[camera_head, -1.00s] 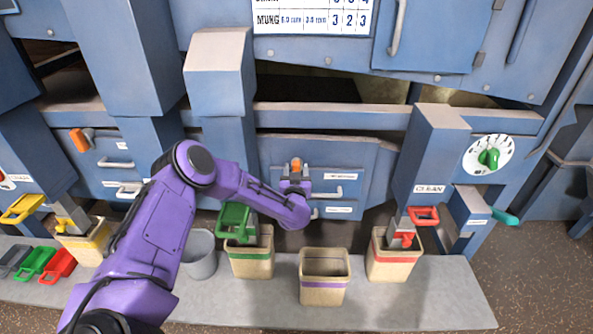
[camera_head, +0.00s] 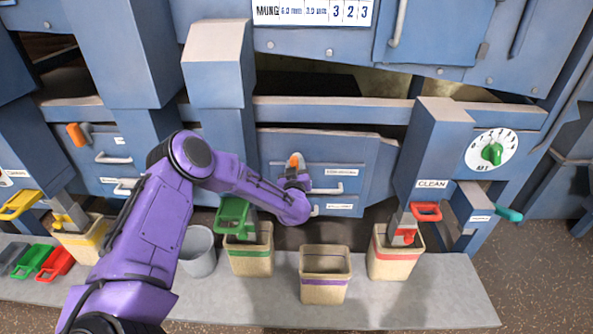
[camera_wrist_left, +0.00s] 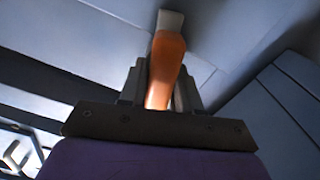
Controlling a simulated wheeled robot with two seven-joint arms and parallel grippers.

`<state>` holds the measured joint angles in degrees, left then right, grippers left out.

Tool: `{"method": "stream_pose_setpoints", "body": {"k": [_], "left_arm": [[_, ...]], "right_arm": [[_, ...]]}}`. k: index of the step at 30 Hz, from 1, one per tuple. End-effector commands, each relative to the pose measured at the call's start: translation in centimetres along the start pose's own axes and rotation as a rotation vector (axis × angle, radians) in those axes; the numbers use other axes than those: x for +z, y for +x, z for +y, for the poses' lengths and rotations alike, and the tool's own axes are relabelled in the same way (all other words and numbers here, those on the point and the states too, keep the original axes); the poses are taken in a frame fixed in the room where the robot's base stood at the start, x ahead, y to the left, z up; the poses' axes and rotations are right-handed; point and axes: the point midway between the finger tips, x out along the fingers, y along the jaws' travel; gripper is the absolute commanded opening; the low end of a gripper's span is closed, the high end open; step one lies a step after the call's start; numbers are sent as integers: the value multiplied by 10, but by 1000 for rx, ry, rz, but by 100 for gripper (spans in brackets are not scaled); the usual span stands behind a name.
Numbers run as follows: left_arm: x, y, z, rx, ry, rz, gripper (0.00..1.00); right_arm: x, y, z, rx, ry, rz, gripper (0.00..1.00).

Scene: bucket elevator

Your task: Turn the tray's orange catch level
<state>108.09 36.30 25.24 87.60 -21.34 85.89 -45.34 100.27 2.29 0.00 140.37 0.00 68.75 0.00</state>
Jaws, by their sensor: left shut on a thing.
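The tray's orange catch (camera_head: 295,160) is on the blue tray front (camera_head: 345,156) in the middle of the head view. It looks roughly upright with a slight tilt there. My left gripper (camera_head: 294,176) reaches it from below. In the left wrist view the orange catch (camera_wrist_left: 166,68) runs up from between the two dark fingers of my left gripper (camera_wrist_left: 160,92) to a pale mount (camera_wrist_left: 170,20). The fingers are shut on it. The catch's lower end is hidden by the gripper. My right gripper is in neither view.
Below stand a green-banded bin (camera_head: 251,262), a purple-banded bin (camera_head: 325,287) and a red-banded bin (camera_head: 394,262). A grey bucket (camera_head: 197,262) is beside my forearm. A second orange catch (camera_head: 77,135) is at the left. A green dial (camera_head: 491,153) is at the right.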

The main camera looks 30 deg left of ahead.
Motion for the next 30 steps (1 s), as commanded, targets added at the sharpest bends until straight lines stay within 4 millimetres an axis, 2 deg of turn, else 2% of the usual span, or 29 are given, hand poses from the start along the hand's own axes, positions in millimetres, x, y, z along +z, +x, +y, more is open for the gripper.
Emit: {"method": "stream_pose_setpoints", "body": {"k": [1, 30], "left_arm": [[3, 0, -1, 0, -43, 2, 2], [8, 0, -8, 0, -961, 1, 2]], "right_arm": [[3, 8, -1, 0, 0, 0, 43], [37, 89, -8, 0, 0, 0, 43]]}}
